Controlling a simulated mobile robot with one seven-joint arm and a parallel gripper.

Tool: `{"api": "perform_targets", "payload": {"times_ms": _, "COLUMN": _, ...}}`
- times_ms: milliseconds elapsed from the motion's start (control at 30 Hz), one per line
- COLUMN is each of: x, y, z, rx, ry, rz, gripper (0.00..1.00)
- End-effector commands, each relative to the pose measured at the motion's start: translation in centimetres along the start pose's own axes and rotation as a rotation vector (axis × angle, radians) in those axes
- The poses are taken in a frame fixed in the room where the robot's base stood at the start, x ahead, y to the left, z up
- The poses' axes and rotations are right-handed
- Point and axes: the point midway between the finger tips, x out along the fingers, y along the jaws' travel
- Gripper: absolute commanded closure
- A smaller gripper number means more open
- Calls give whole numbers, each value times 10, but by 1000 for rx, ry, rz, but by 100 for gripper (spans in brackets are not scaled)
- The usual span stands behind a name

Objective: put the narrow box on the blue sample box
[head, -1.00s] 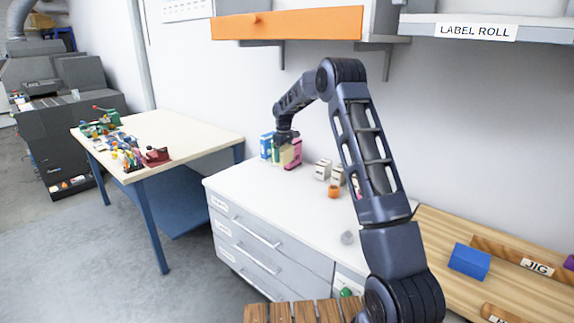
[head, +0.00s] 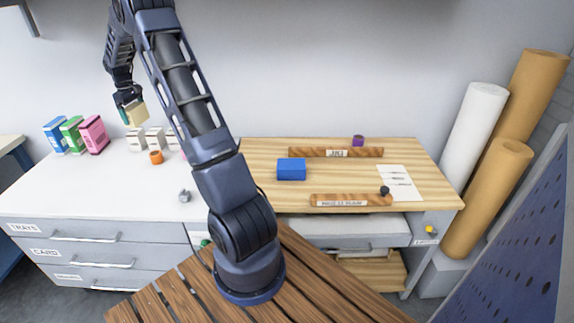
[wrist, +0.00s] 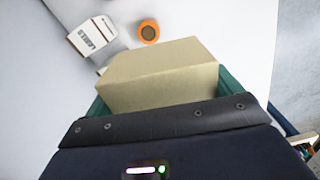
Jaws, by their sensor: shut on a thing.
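My gripper (head: 128,103) is shut on a tan, plain narrow box (head: 137,113) and holds it in the air above the white counter at the left in the head view. In the wrist view the narrow box (wrist: 160,75) sits between the green finger pads, its far end free. A plain blue box (head: 291,169) lies on the wooden bench, well to the right of my gripper. A taller blue carton with printing (head: 54,135) stands on the counter at the left. No label on either blue thing can be read.
Green (head: 72,132) and pink (head: 94,134) cartons stand by the blue carton. White boxes (head: 136,140) and an orange cup (head: 156,157) are below the held box. Wooden rails (head: 336,152) (head: 350,200), a purple piece (head: 358,140) and paper (head: 400,184) surround the blue box, with bare bench between.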

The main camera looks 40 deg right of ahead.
Motion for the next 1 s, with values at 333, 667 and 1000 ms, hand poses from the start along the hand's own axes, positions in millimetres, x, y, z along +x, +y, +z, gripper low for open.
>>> {"api": "perform_targets", "payload": {"times_ms": 333, "x": -14, "y": 83, "z": 133, "rx": 266, "ry": -4, "rz": 3, "gripper": 36}}
{"api": "perform_targets", "payload": {"times_ms": 667, "x": -24, "y": 130, "z": 270, "rx": 528, "ry": -6, "rz": 3, "gripper": 36}}
{"api": "perform_targets", "payload": {"times_ms": 1000, "x": -31, "y": 142, "z": 412, "rx": 803, "ry": -7, "rz": 0, "gripper": 36}}
